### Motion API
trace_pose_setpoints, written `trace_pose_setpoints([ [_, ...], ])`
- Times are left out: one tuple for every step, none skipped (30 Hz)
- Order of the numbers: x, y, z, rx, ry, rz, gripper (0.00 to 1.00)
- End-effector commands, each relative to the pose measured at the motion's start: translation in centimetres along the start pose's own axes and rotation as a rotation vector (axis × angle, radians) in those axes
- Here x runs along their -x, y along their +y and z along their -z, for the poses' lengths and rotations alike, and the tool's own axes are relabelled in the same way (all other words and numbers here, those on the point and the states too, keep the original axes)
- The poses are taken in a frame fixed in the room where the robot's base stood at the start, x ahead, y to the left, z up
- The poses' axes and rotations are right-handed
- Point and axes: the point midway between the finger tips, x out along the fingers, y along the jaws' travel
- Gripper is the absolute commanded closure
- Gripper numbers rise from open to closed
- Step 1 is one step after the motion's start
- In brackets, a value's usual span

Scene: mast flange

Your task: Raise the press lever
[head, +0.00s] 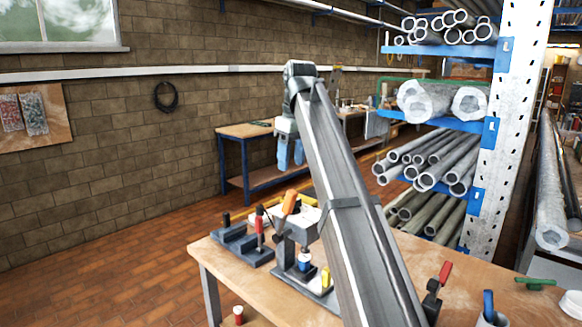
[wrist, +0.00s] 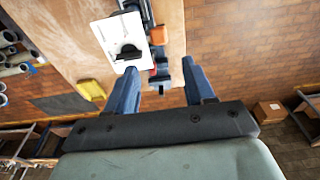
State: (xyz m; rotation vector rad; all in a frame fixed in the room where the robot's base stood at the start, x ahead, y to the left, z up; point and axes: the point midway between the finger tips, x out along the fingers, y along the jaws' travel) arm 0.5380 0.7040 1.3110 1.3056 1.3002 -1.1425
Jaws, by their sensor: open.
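A press-like fixture (head: 307,228) with a pale top plate stands on the wooden workbench. An orange-handled lever (head: 289,202) slants upward at its left side. In the wrist view the orange handle (wrist: 157,35) lies beside the white plate (wrist: 121,40), beyond my fingertips. My gripper (head: 291,160) is open and empty, with its blue fingers pointing down above the fixture, apart from the lever. Its fingers also show in the wrist view (wrist: 160,70). My arm hides part of the fixture's right side in the head view.
A red-handled clamp (head: 260,232) on a dark base stands left of the fixture. Another red-handled tool (head: 438,285) and a blue cup-like item (head: 489,308) stand right of my arm. A pipe rack (head: 498,150) rises behind. Clear bench top (head: 222,266) shows at front left.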

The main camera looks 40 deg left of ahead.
Motion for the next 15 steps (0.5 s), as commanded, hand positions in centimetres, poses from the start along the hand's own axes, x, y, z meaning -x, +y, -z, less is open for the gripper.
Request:
trace_pose_setpoints([
  [0.1, 0.0, 0.0, 0.000, 0.000, 0.000, 0.47],
  [0.1, 0.0, 0.0, 0.000, 0.000, 0.000, 0.47],
  [0.2, 0.0, 0.0, 0.000, 0.000, 0.000, 0.47],
  [0.2, 0.0, 0.0, 0.000, 0.000, 0.000, 0.47],
  [0.2, 0.0, 0.0, 0.000, 0.000, 0.000, 0.47],
  [0.2, 0.0, 0.0, 0.000, 0.000, 0.000, 0.47],
  [0.2, 0.0, 0.0, 0.000, 0.000, 0.000, 0.47],
  [0.2, 0.0, 0.0, 0.000, 0.001, 0.000, 0.47],
  [0.1, 0.0, 0.0, 0.000, 0.001, 0.000, 0.49],
  [0.1, 0.0, 0.0, -0.001, 0.001, -0.001, 0.52],
  [0.1, 0.1, 0.0, -0.002, 0.003, -0.004, 0.54],
  [-0.2, 0.3, -0.1, -0.007, 0.007, -0.012, 0.58],
  [-0.4, 0.5, -0.2, -0.012, 0.013, -0.021, 0.61],
  [-0.8, 0.9, -0.2, -0.020, 0.020, -0.035, 0.64],
  [-1.3, 1.6, -0.4, -0.033, 0.035, -0.059, 0.68],
])
